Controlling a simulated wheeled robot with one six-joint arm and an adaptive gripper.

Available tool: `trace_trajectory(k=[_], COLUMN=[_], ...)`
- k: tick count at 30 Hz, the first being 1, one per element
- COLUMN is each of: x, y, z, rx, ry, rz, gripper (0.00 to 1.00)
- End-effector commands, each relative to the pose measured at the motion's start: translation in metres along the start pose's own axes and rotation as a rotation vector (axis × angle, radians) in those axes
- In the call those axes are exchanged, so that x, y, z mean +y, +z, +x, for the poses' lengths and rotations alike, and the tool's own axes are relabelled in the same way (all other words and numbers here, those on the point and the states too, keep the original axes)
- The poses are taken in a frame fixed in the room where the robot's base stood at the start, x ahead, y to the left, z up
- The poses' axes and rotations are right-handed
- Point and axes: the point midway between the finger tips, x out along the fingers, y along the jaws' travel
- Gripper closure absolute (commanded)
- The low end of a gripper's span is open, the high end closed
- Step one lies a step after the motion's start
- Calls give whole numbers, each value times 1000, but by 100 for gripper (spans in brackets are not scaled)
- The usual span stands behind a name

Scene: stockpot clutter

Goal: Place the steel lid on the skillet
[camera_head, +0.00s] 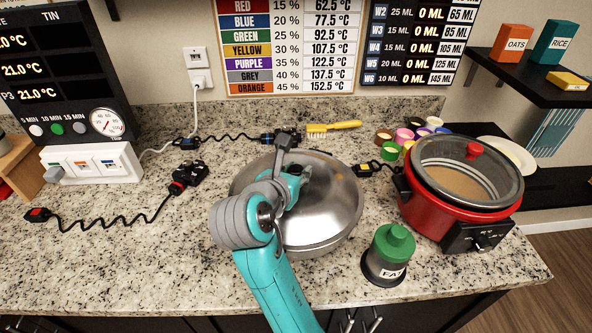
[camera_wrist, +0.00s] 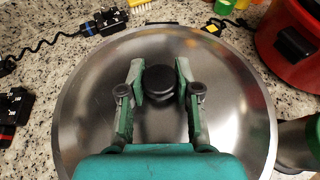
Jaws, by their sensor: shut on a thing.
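The steel lid (camera_head: 335,200) is a wide, shiny dome in the middle of the counter in the head view. It fills most of the wrist view (camera_wrist: 230,120). My gripper (camera_wrist: 159,82) is over the lid's centre, its two fingers on either side of the round black knob (camera_wrist: 160,80), shut on it. I cannot tell whether the lid is raised or resting on something.
A red slow cooker (camera_head: 445,215) with a glass lid stands close at the right. A green-topped jar (camera_head: 388,255) stands front right of the lid. A yellow brush (camera_head: 333,127) and several colored cups lie behind. Black cables lie at left, where some counter (camera_head: 120,240) is clear.

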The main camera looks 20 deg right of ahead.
Motion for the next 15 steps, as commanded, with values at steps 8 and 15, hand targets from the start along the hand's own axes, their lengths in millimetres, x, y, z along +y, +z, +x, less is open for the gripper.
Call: trace_trajectory(k=[8,15], x=[0,0], y=[-1,2], z=[0,-1], rx=[0,0], ry=[0,0], rz=[-1,0], gripper=[43,43])
